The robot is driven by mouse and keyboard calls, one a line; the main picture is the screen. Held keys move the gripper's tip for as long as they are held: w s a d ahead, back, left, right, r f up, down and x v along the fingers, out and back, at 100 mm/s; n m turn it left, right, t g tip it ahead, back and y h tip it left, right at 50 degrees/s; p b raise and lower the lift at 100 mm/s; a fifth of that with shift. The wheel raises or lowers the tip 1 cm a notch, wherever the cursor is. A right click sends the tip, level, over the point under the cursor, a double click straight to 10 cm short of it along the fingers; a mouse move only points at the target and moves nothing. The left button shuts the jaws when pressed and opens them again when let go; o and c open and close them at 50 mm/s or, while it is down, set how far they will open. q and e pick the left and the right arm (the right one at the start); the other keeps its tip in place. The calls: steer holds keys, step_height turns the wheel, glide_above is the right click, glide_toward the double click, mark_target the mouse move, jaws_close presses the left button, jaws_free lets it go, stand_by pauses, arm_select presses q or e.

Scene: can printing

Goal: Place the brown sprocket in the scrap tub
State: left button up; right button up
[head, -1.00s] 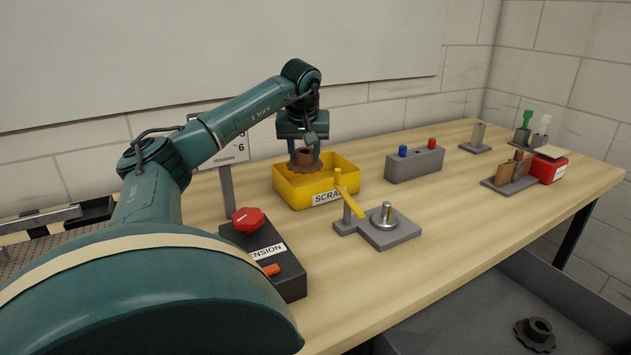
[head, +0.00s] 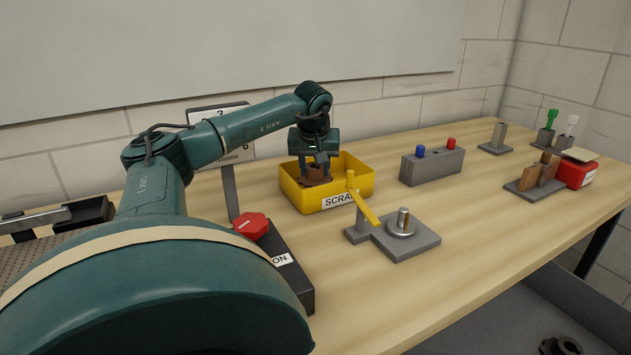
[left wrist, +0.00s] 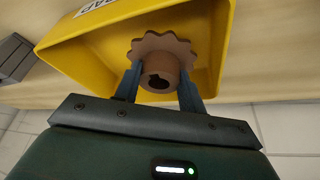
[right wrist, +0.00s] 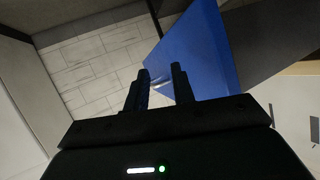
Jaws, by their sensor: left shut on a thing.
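The brown sprocket (head: 316,179) is inside the yellow scrap tub (head: 298,197), low between its walls. My left gripper (head: 317,164) reaches down into the tub, shut on the sprocket's hub. In the left wrist view, the toothed rim of the sprocket (left wrist: 163,46) shows beyond the fingers (left wrist: 160,80), with the tub's yellow wall (left wrist: 95,58) around it. Whether the sprocket touches the tub floor is hard to tell. My right gripper (right wrist: 160,78) shows only in the right wrist view, fingers apart and nothing between them.
A grey stand with a yellow lever (head: 364,203) and metal post is just right of the tub. A tension box with a red knob (head: 251,225) is at front left. A button box (head: 433,165) stands farther right. A blue panel (right wrist: 195,55) is beyond my right gripper.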

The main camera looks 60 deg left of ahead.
mark_target(315, 174)
arm_select(q)
steer(key=shift+f, duration=1.7)
steer(key=shift+f, duration=0.1)
steer(key=o, duration=1)
steer(key=shift+o, duration=0.2)
steer(key=p+v, duration=0.1)
steer(key=v, duration=1.1)
